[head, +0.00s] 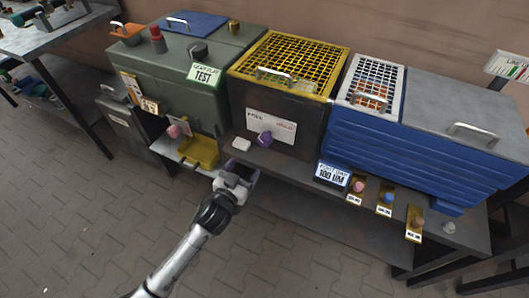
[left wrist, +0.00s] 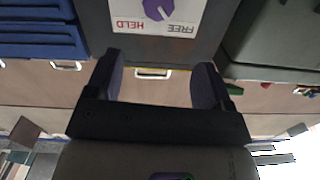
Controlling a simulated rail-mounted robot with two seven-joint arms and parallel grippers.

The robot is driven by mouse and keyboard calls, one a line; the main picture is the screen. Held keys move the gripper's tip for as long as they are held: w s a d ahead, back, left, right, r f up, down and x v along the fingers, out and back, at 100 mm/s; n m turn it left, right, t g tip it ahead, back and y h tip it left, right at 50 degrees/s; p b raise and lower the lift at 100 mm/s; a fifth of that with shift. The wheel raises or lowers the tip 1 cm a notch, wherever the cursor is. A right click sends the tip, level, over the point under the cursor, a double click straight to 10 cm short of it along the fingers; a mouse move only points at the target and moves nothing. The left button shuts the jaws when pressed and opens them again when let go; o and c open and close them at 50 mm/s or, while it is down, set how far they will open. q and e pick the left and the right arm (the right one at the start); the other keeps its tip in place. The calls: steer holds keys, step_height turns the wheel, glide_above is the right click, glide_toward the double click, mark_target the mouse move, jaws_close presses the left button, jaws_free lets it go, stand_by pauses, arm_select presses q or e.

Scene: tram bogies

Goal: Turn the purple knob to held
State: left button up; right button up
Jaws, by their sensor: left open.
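The purple knob (head: 265,138) sits on the front of the dark box with the yellow mesh lid. A white label plate (head: 284,128) is behind it. In the left wrist view the plate appears upside down, with HELD in red and FREE in dark letters, and the purple knob (left wrist: 157,8) is cut by the top edge. I cannot tell exactly where the knob points. My left gripper (head: 244,174) is open and empty, below and in front of the knob, apart from it. Its two fingers (left wrist: 158,68) show in the wrist view with a gap between them. My right gripper is not in view.
The yellow mesh lid (head: 290,62) tops the dark box. A green box (head: 180,85) stands left and a blue box (head: 430,145) right. A white block (head: 241,144) and a yellow tray (head: 200,152) lie near the bench front. Small coloured knobs line the right front edge.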

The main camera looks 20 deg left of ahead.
mark_target(263, 142)
arm_select(q)
steer(key=w+b, duration=0.2)
steer(key=w, duration=0.2)
steer(key=w+d+f+b, duration=0.1)
steer(key=w+b, duration=0.1)
steer(key=w, duration=0.2)
steer(key=w+b, duration=0.2)
steer(key=w, duration=0.2)
steer(key=shift+w+d+f, duration=0.15)
steer(key=shift+w+f, duration=0.15)
steer(key=shift+w+r+b, duration=0.1)
steer(key=shift+w+b, duration=0.45)
steer(key=shift+w, duration=0.45)
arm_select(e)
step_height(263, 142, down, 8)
arm_select(q)
steer(key=c, duration=0.9)
